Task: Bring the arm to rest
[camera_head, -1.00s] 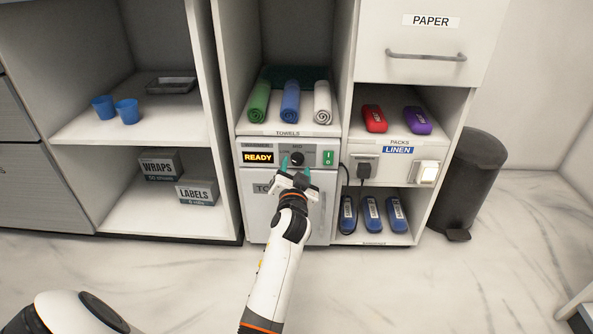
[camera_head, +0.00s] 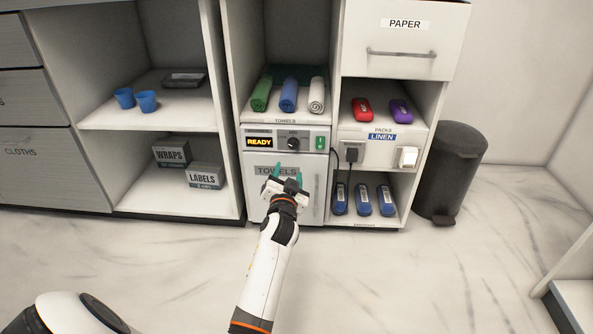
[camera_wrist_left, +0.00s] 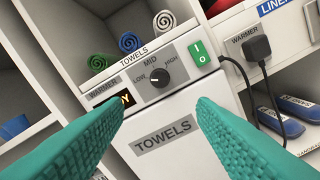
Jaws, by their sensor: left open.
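My left gripper (camera_head: 287,176) is open and empty, with teal fingertips, in front of the towel warmer door (camera_head: 310,196). In the left wrist view its two teal fingers (camera_wrist_left: 160,130) are spread wide apart, with the TOWELS label between them. The warmer panel (camera_head: 318,134) shows READY, a dark knob (camera_head: 293,144) and a green switch (camera_head: 320,143). A white rounded part of my body shows at the lower left. My right gripper is not in view.
Rolled green, blue and white towels (camera_head: 289,94) lie on the shelf above the warmer. A black plug (camera_head: 351,155) and cord are to its right. Blue cups (camera_head: 146,101) stand on the left shelf. A dark bin (camera_head: 449,172) stands at the right. The marble floor in front is clear.

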